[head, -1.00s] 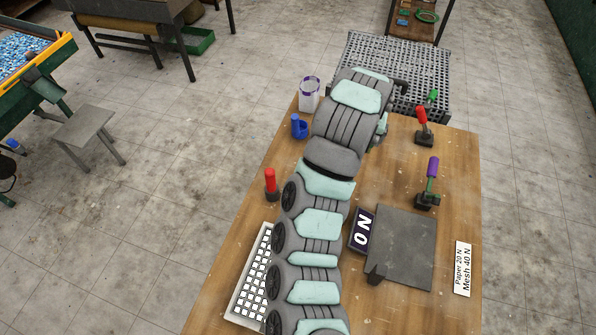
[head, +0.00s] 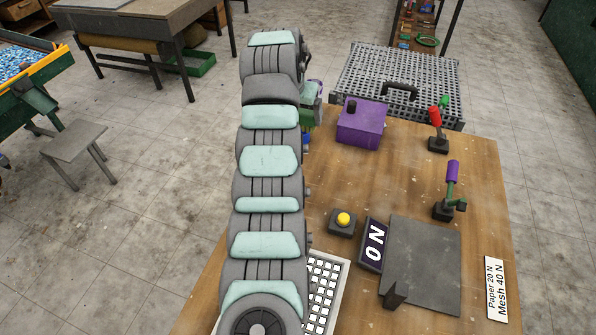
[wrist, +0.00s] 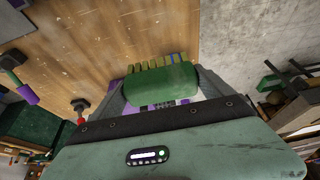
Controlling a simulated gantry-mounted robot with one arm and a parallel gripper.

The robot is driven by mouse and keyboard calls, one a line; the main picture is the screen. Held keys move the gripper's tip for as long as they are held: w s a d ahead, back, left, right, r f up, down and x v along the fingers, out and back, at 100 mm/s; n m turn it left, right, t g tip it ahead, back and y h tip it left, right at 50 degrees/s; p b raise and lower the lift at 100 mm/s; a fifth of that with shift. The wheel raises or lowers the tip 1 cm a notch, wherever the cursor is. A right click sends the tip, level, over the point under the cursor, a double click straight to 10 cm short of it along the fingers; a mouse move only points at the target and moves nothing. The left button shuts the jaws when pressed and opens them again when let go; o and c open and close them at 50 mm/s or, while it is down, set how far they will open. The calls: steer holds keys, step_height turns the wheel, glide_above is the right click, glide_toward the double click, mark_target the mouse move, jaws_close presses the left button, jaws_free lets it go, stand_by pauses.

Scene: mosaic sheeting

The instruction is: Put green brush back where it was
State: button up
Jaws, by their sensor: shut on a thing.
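The green brush (wrist: 160,88) has a rounded green body and a row of yellowish bristles. In the wrist view it sits between the two fingers of my gripper (wrist: 162,95), which is shut on it. Purple parts show beside and below the brush there; I cannot tell what they belong to. In the head view my gripper (head: 311,103) is at the left back of the wooden table (head: 350,285), partly behind my arm. The brush cannot be made out clearly there. The place where the brush was is not evident.
A purple box (head: 362,124) stands right of my gripper, before a grey perforated case (head: 405,75). A red-handled lever (head: 436,125), a purple-handled lever (head: 451,185), a yellow button (head: 343,219) and a dark plate (head: 425,265) are on the table. Its middle has bare room.

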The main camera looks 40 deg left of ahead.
step_height(320, 180, down, 19)
steer(key=shift+r, duration=0.1)
stand_by(0.3)
steer(key=o, duration=1.2)
steer(key=shift+f, duration=0.2)
steer(key=shift+c, duration=0.2)
steer(key=shift+s+r, duration=0.1)
steer(key=shift+r, duration=0.35)
steer(key=v, duration=1.1)
steer(key=shift+r, duration=0.2)
steer(key=shift+s, duration=0.1)
